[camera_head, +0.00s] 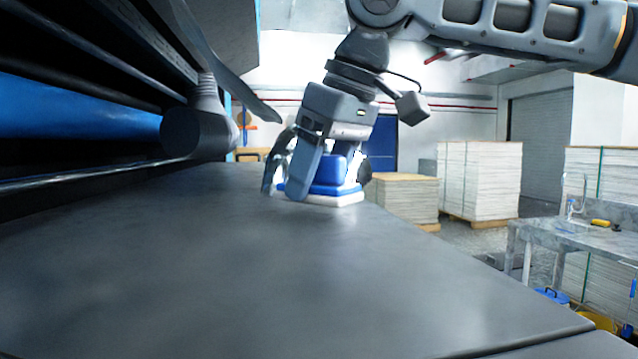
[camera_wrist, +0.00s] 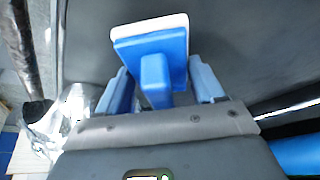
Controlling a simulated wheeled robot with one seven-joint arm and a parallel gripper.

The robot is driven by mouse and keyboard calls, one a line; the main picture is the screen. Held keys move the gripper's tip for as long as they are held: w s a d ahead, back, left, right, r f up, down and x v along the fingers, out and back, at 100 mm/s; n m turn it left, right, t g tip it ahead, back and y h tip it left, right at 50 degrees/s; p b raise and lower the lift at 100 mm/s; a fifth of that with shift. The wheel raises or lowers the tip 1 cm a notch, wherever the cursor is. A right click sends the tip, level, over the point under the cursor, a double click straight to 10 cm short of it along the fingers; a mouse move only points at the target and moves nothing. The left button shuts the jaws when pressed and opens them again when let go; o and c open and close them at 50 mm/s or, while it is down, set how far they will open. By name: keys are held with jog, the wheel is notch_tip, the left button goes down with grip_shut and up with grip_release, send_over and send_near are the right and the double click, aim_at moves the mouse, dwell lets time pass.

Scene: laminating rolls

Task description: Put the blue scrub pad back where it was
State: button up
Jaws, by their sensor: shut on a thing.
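The blue scrub pad (camera_head: 331,174) has a blue handle, a blue plate and a white scrubbing layer underneath. My gripper (camera_head: 300,188) is shut on it, pointing down over the dark grey table top (camera_head: 230,270). The white underside is at or just above the surface near the table's far right edge; I cannot tell whether it touches. In the wrist view the pad (camera_wrist: 150,50) shows its plate and white edge beyond the fingers. Its handle sits between my two blue fingers there, my gripper (camera_wrist: 160,92) framing it.
The dark machine with a blue roller (camera_head: 70,107) runs along the left of the table. At the right stands a grey sink bench (camera_head: 585,238) with a yellow item (camera_head: 601,223) on it. Stacked pallets (camera_head: 478,180) stand behind. The near table surface is clear.

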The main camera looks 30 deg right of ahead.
jog(key=shift+f, duration=0.65)
jog(key=shift+f, duration=0.15)
jog(key=o, duration=1)
jog(key=v, duration=1.2)
